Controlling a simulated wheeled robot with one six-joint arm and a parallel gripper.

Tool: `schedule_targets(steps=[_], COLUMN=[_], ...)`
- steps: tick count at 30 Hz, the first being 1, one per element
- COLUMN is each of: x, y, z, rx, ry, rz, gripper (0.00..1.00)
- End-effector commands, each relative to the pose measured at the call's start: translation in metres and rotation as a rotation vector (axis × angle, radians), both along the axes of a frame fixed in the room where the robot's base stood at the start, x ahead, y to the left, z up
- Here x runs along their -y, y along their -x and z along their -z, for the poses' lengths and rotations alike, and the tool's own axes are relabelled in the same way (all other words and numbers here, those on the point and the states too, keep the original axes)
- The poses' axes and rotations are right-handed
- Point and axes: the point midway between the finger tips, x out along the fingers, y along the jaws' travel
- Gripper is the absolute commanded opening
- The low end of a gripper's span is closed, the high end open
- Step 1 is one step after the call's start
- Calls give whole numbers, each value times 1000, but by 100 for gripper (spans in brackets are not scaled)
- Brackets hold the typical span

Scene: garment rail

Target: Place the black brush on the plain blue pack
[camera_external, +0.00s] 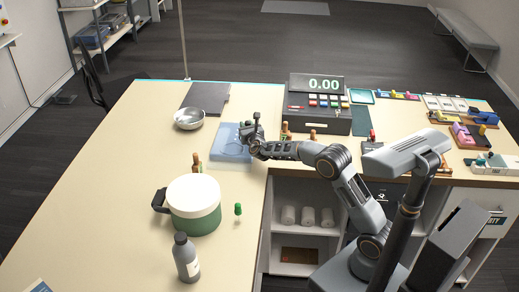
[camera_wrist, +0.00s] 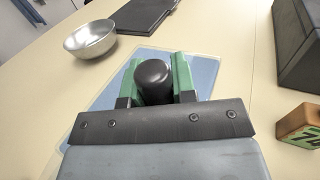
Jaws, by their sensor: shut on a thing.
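The plain blue pack (camera_external: 226,146) lies flat on the counter. It also shows in the wrist view (camera_wrist: 206,72), under and around the fingers. My gripper (camera_wrist: 153,82) has green fingers shut on the black brush (camera_wrist: 153,74). Only the brush's rounded black end shows clearly between them. In the external view my gripper (camera_external: 250,131) is over the right part of the pack. I cannot tell whether the brush touches the pack or hangs just above it. The brush's lower part is hidden.
A metal bowl (camera_external: 189,119) and a dark folder (camera_external: 205,97) lie behind the pack. A register (camera_external: 320,106) stands to the right. Small wooden pieces (camera_external: 197,162) are in front. A green and white pot (camera_external: 193,206) and a grey bottle (camera_external: 186,259) stand nearer. The left counter is clear.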

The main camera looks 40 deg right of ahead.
Motion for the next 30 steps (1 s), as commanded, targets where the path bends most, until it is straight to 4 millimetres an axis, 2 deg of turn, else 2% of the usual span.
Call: schedule_targets(steps=[4, 17, 18, 25, 30], x=[0, 0, 0, 0, 0], y=[0, 0, 0, 0, 0], z=[19, 24, 22, 22, 22], rx=[-2, 1, 1, 0, 0], ry=[2, 0, 0, 0, 0], rz=[-1, -1, -1, -1, -1], gripper=[2, 2, 28, 50, 50])
